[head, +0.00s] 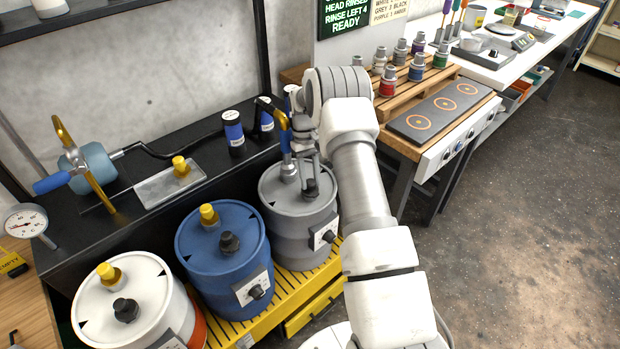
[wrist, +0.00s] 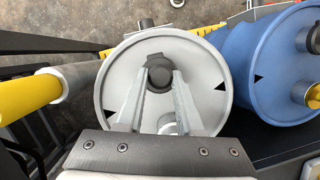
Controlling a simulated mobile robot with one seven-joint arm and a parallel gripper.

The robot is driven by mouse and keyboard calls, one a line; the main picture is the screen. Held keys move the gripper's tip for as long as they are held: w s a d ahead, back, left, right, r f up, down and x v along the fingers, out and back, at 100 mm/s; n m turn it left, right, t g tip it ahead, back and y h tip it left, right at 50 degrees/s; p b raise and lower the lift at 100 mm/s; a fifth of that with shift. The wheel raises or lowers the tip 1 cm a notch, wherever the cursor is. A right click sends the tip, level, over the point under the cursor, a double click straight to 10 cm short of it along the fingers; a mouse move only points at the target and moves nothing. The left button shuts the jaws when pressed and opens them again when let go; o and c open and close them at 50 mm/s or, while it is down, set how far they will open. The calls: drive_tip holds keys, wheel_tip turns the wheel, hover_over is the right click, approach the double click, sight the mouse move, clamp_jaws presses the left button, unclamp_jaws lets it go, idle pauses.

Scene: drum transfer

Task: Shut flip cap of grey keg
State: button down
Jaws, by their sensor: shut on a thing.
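The grey keg (head: 290,228) stands at the right end of the row of kegs. Its pale lid (wrist: 205,75) fills the middle of the wrist view. A black flip cap (wrist: 158,60) sits on the lid; it also shows in the head view (head: 312,190). My gripper (wrist: 160,78) reaches down over the lid, with one finger on each side of the cap, and is shut on it. The fingers and wrist hide part of the cap, so I cannot tell how far its lid is tilted. In the head view my gripper (head: 310,172) is partly hidden by my arm.
A lance with a blue handle and yellow hook (head: 275,112) stands close beside my gripper. The blue keg (head: 225,265) and white keg (head: 140,308) stand to the left on a yellow grating (head: 290,285). A black shelf with dark bottles (head: 233,130) is behind.

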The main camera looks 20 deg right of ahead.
drive_tip(key=c, duration=0.5)
unclamp_jaws()
drive_tip(key=shift+s+f, duration=0.1)
drive_tip(key=shift+s, duration=0.05)
drive_tip(key=shift+c, duration=0.2)
drive_tip(key=shift+w+r, duration=0.3)
drive_tip(key=shift+r, duration=0.25)
drive_tip(key=p+v, duration=0.1)
drive_tip(key=v, duration=1.5)
drive_tip(key=shift+r+p, duration=0.2)
drive_tip(key=shift+p, duration=0.1)
drive_tip(key=shift+d, duration=0.1)
